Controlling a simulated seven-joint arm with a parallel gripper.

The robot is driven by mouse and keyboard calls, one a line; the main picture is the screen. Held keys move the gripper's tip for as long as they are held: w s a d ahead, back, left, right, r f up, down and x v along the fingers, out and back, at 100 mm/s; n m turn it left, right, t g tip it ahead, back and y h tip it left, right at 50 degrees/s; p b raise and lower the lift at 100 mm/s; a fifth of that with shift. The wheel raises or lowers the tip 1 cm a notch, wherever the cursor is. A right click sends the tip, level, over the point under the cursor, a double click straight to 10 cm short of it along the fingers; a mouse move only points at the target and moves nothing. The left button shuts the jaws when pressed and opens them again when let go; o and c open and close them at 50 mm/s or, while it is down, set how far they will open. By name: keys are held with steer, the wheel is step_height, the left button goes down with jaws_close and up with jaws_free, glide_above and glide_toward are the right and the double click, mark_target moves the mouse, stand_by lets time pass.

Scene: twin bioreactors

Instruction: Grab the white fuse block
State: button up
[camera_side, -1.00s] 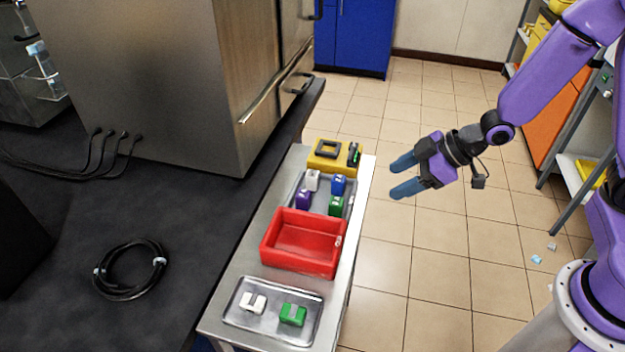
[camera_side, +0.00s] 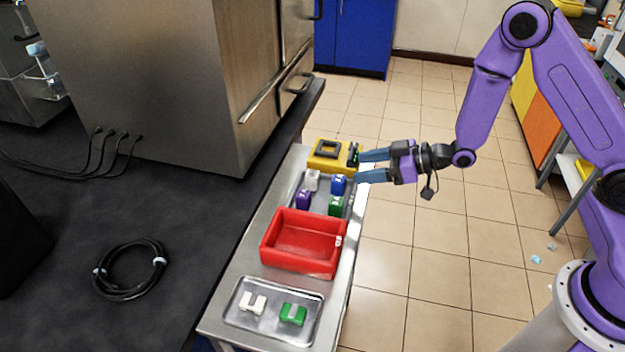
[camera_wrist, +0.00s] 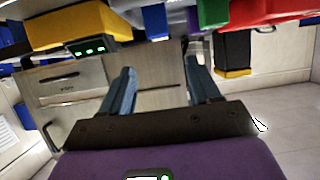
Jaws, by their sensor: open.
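A small white block (camera_side: 312,180) sits in the upper metal tray (camera_side: 295,188), in the corner near the yellow device, beside a blue block (camera_side: 338,185) and a purple block (camera_side: 303,199). Another white block (camera_side: 253,303), with a notched shape, lies in the lower tray. I cannot tell from the pictures which one is the fuse block. My gripper (camera_side: 362,166) is open and empty at the right edge of the cart, by the yellow device and the blue block. In the wrist view its two blue fingers (camera_wrist: 162,80) are spread apart. I cannot make out a white block there.
A yellow device (camera_side: 329,165) stands at the cart's far end; it also shows in the wrist view (camera_wrist: 65,30). A green block (camera_side: 336,205) shares the upper tray. A red bin (camera_side: 305,235) stands mid-cart. A notched green block (camera_side: 293,314) lies in the lower tray (camera_side: 238,317).

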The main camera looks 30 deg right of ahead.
mark_target(313, 173)
steer(key=x, duration=1.1)
steer(key=shift+w+a, duration=0.15)
steer(key=c, duration=1.1)
